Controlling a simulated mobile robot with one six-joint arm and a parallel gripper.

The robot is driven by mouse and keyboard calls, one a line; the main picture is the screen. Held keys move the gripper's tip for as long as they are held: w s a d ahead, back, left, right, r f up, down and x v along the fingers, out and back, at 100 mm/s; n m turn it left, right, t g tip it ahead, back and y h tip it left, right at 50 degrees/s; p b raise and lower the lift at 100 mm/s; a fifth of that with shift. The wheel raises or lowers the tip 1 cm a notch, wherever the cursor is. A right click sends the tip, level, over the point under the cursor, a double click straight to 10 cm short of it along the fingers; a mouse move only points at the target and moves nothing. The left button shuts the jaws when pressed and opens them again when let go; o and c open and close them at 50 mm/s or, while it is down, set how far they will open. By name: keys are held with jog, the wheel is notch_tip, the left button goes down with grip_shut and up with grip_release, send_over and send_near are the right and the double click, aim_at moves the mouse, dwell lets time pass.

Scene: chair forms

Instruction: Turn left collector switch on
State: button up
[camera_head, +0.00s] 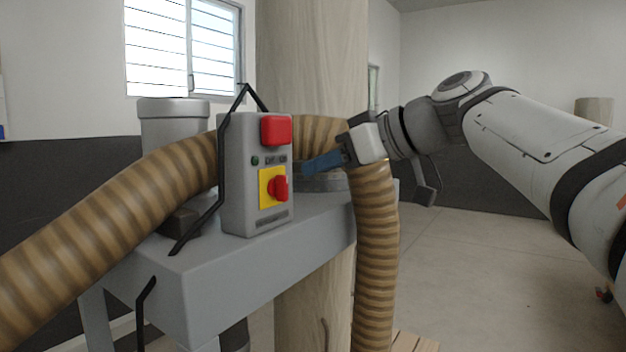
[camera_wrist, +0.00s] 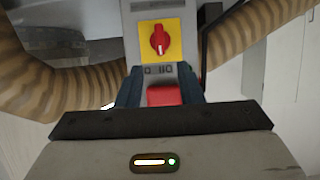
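The grey collector switch box (camera_head: 240,190) stands on the grey machine body. It has a red rotary knob (camera_head: 279,188) on a yellow plate (camera_head: 264,200), below a large red button (camera_head: 275,130). The wrist view shows the box inverted: the knob (camera_wrist: 160,40) is at the top middle with its white mark roughly upright, and the red button (camera_wrist: 164,95) is below it. My gripper (camera_head: 309,165) is to the right of the box, its blue fingers pointing at it. In the wrist view the fingers (camera_wrist: 160,74) are apart, with nothing held; contact with the box is not visible.
A ribbed tan hose (camera_head: 115,225) passes behind the box, and its right part (camera_head: 376,260) hangs below my wrist. A black bent rod (camera_head: 222,165) stands along the box's left side. Floor (camera_head: 465,265) is open at the right.

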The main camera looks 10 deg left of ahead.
aim_at(287, 179)
jog(key=p+x, duration=0.1)
jog(key=x, duration=0.6)
jog(key=shift+f, duration=0.1)
jog(key=shift+c, duration=0.3)
grip_shut()
